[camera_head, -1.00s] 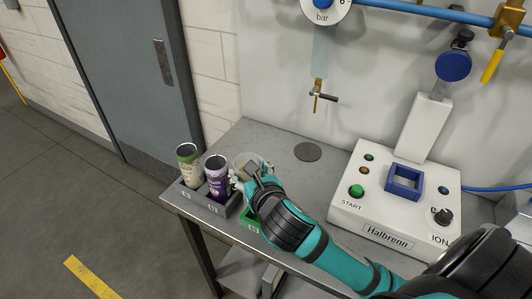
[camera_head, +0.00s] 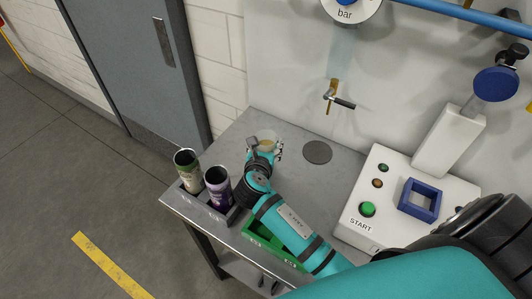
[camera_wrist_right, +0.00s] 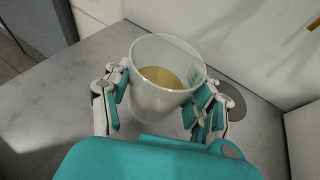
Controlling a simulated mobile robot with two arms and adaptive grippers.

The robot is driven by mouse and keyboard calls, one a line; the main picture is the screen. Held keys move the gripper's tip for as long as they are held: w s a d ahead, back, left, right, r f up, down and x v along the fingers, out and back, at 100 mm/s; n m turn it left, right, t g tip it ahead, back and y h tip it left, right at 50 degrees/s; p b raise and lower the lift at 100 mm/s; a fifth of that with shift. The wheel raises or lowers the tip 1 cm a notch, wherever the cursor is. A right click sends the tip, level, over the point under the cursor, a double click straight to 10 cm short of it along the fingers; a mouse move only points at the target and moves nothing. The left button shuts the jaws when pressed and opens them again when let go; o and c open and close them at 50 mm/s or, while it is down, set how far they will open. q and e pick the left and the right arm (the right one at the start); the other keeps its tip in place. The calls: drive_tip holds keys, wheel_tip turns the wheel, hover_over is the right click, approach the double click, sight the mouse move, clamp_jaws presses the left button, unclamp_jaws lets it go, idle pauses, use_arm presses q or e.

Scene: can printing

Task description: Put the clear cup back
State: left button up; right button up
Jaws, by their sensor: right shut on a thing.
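The clear cup (camera_wrist_right: 160,95) is upright between the fingers of my right gripper (camera_wrist_right: 160,108), with a yellowish-brown content inside. In the head view the cup (camera_head: 267,138) shows partly behind my right gripper (camera_head: 264,148), over the back left part of the steel table (camera_head: 240,130). My right gripper is shut on the cup from both sides. I cannot tell whether the cup's base touches the table. My left gripper is not in view.
A green can (camera_head: 188,170) and a purple can (camera_head: 217,184) stand in a grey holder (camera_head: 228,222) at the table's left front edge. A green tray (camera_head: 257,239) lies beside it under my arm. A dark disc (camera_head: 317,152) and the white machine (camera_head: 385,195) are to the right.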

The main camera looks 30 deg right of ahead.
wheel_tip(320, 180, down, 4)
drive_tip(key=shift+r, duration=0.25)
drive_tip(key=shift+f, duration=0.1)
drive_tip(key=o, duration=0.7)
drive_tip(key=shift+f, duration=0.1)
drive_tip(key=o, duration=0.5)
drive_tip(key=shift+c, duration=0.2)
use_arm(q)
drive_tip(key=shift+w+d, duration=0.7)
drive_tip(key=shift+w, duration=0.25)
